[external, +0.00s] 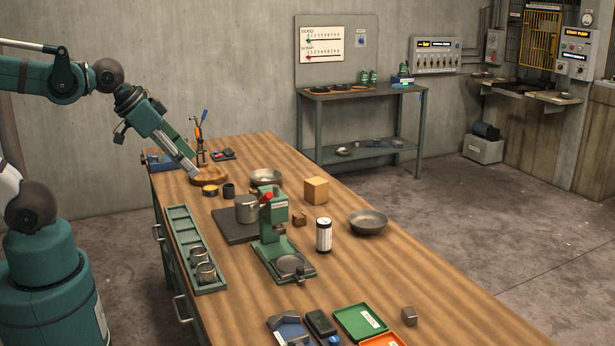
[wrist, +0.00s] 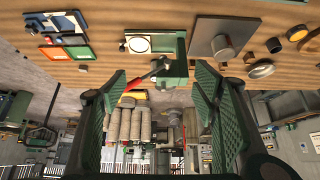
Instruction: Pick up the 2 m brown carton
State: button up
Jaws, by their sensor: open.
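A light brown cube-shaped carton (external: 316,190) stands on the wooden workbench (external: 400,262), right of a green press (external: 271,215). No writing on it can be read. My gripper (external: 194,172) is at the end of the arm, above the far left part of the bench and well left of the carton. In the wrist view my gripper's two green-padded fingers (wrist: 161,82) are spread apart with nothing between them that they touch. That view looks upside down across the bench, and I cannot make out the carton in it.
A grey pot (external: 246,208) stands between my arm and the carton. A green tray (external: 360,321) lies at the front. Bare wood lies right of the bowl.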

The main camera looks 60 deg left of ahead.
jog(key=w+a+r+m, duration=0.2)
jog(key=w+r, duration=0.2)
jog(key=w, duration=0.3)
jog(key=m+g+p, duration=0.2)
jog(key=m+g, duration=0.5)
jog(key=m, duration=0.6)
send_over(316, 181)
notch_tip(316, 181, down, 23)
jog(key=shift+f, duration=0.1)
jog(key=shift+w+a+f, duration=0.1)
jog(key=shift+a+f, duration=0.15)
jog(key=shift+f, duration=0.2)
jog(key=shift+f, duration=0.1)
jog(key=shift+f, duration=1.2)
